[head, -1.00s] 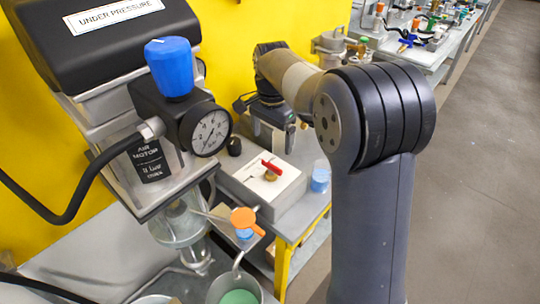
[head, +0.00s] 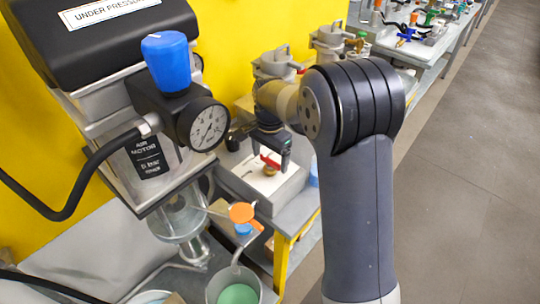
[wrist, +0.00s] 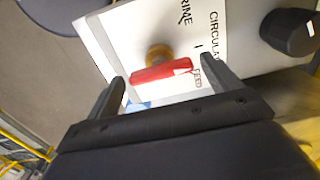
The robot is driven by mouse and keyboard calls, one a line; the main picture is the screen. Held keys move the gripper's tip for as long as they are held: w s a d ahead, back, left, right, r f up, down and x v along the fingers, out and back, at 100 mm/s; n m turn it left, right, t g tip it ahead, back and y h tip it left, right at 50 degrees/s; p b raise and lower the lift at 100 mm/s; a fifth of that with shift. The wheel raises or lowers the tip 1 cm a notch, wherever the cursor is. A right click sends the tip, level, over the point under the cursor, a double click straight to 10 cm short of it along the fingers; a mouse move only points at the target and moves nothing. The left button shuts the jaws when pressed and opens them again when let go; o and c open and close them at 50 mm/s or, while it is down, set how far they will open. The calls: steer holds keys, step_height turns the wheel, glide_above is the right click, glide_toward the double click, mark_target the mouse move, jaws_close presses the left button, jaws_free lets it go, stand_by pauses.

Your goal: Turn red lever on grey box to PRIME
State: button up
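The red lever (wrist: 162,72) sits on a brass hub (wrist: 158,52) on the white top plate of the grey box (head: 272,192). In the wrist view the plate carries the words PRIME, CIRCULAT… and FEED, partly cut off or covered. The lever's white-marked end lies near FEED. My gripper (wrist: 162,88) is open, with one finger on each side of the lever and the lever between them. I cannot tell whether a finger touches it. In the head view my gripper (head: 270,148) is just above the lever (head: 270,161).
The floor on the right is clear.

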steer(key=c, duration=0.8)
steer(key=shift+n, duration=0.3)
steer(key=n+p, duration=0.1)
steer(key=n, duration=0.3)
steer(key=shift+r, duration=0.1)
steer(key=shift+n, duration=2.2)
steer(key=o, duration=1)
